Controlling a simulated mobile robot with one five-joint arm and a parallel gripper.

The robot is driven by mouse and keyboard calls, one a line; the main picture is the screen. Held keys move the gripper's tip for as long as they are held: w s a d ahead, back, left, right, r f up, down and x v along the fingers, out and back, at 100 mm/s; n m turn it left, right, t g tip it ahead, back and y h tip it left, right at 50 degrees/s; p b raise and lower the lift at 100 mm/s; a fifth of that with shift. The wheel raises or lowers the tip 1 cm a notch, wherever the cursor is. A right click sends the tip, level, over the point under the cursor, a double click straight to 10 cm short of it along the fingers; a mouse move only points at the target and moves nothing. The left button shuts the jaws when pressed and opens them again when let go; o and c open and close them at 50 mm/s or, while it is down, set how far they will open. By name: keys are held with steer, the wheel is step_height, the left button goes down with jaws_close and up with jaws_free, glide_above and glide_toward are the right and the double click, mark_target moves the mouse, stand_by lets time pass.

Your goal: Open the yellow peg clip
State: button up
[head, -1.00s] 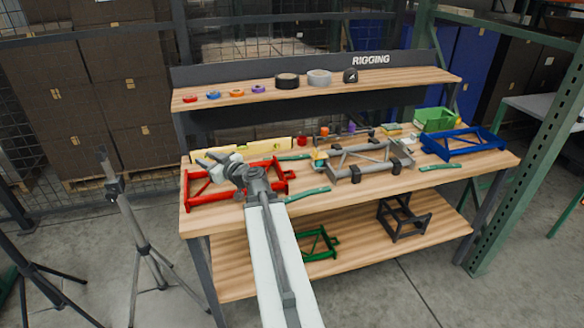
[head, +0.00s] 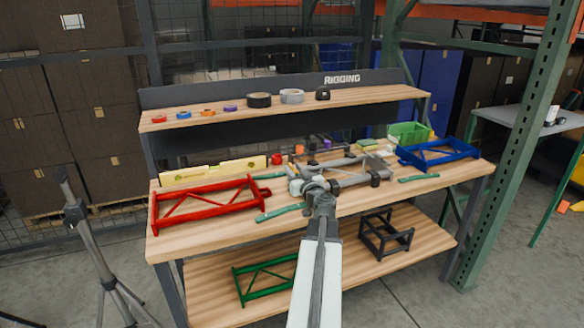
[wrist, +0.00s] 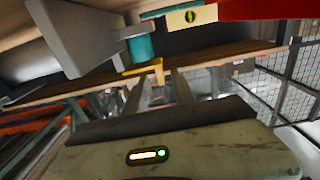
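In the wrist view, which looks turned over, a yellow peg clip (wrist: 145,69) shows as a small bent yellow piece beside a teal cylinder (wrist: 141,48) at the end of a grey frame (wrist: 90,35). My gripper (wrist: 158,84) is open, with its two fingers apart and the clip just beyond their tips; I cannot tell if they touch it. In the head view my gripper (head: 303,176) is at the left end of the grey frame (head: 350,184) on the bench. My arm hides most of the clip there.
A red frame (head: 207,206) and a yellow level (head: 205,172) lie left on the bench (head: 222,237). A blue frame (head: 437,154) and green bin (head: 408,133) are at the right. Green strips lie between. Tape rolls stand on the upper shelf (head: 370,98).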

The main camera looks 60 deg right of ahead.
mark_target(292, 168)
steer(key=x, duration=0.3)
